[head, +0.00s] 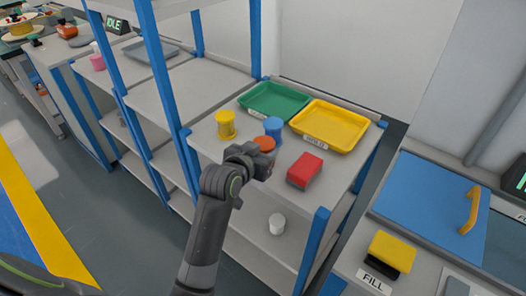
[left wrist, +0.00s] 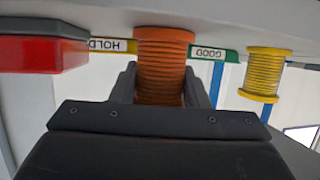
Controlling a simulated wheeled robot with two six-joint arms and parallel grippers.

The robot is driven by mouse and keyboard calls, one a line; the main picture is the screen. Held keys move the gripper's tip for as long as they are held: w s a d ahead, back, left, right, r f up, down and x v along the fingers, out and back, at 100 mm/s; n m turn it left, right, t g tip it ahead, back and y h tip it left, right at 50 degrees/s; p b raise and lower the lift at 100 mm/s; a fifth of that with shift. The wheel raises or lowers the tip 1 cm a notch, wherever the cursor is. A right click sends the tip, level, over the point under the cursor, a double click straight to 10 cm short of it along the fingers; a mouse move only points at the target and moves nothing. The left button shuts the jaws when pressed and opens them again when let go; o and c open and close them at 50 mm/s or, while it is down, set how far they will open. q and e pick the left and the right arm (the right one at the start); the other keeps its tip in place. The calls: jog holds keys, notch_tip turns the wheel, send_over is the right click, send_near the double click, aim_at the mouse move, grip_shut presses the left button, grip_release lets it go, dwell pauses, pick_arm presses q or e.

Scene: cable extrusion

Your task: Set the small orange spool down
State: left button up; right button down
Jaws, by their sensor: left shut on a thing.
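The small orange spool (head: 264,142) is between the fingers of my left gripper (head: 256,153), over the shelf top by the trays. In the left wrist view, which is upside down, the orange spool (left wrist: 163,65) stands upright with both fingers around it. Its flange is at or very close to the shelf surface; I cannot tell whether it touches. A blue spool (head: 273,128) stands just behind it in the head view. A yellow spool (head: 225,125) stands to the left and also shows in the left wrist view (left wrist: 262,72). My right gripper is not in view.
A green tray (head: 252,113) labelled GOOD and a yellow tray (head: 352,142) labelled HOLD lie at the back. A red block (head: 305,168) sits right of the gripper. A blue post (head: 313,250) rises at the front corner.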

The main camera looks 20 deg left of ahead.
pick_arm(q)
jog(key=o, duration=1)
